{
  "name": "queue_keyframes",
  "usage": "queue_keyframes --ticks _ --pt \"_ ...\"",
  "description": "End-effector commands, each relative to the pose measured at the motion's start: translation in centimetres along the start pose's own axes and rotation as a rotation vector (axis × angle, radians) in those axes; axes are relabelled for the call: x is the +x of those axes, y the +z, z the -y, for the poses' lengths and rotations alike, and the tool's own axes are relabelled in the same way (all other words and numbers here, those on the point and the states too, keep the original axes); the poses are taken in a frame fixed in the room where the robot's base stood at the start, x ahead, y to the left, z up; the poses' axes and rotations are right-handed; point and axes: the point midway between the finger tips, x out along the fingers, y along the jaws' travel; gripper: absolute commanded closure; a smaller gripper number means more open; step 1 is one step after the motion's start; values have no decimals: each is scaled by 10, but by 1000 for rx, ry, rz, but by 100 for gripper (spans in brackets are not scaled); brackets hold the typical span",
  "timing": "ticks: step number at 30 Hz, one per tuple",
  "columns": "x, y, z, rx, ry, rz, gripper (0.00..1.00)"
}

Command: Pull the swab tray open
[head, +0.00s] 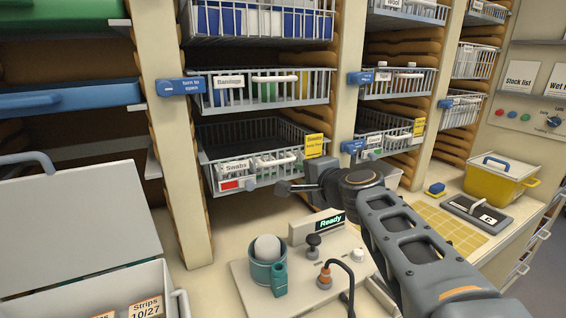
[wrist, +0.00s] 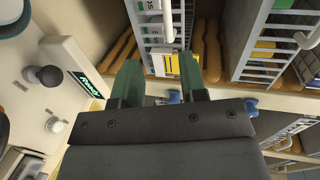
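The swab tray (head: 209,176) is a wire basket with a "Swabs" label, low in the left bay of the rack. Its front carries a white bar handle (head: 274,163), a red patch (head: 230,184) and a yellow tag (head: 315,145). My gripper (head: 285,187) is just in front of and below this handle. In the wrist view, the two green fingers of my gripper (wrist: 160,76) are apart with nothing between them. The white handle (wrist: 168,22) shows beyond the fingertips, roughly in line with the gap. I see no contact with it.
The bandage basket (head: 275,92) is above, with a blue turn latch (head: 180,87) beside it. Another basket (head: 400,135) is to the right. Below is a counter with a panel reading "Ready" (head: 331,222), a knob (head: 314,240) and a teal cup (head: 268,270). A yellow box (head: 495,183) stands farther right.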

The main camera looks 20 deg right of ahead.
Motion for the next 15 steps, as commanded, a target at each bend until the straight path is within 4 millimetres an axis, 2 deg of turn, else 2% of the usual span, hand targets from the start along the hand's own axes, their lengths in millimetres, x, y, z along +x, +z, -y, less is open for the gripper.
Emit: queue_keyframes --ticks 5,15 --pt "16 -8 8 46 -28 -21 61" --pt "81 -10 9 46 -26 -21 61"
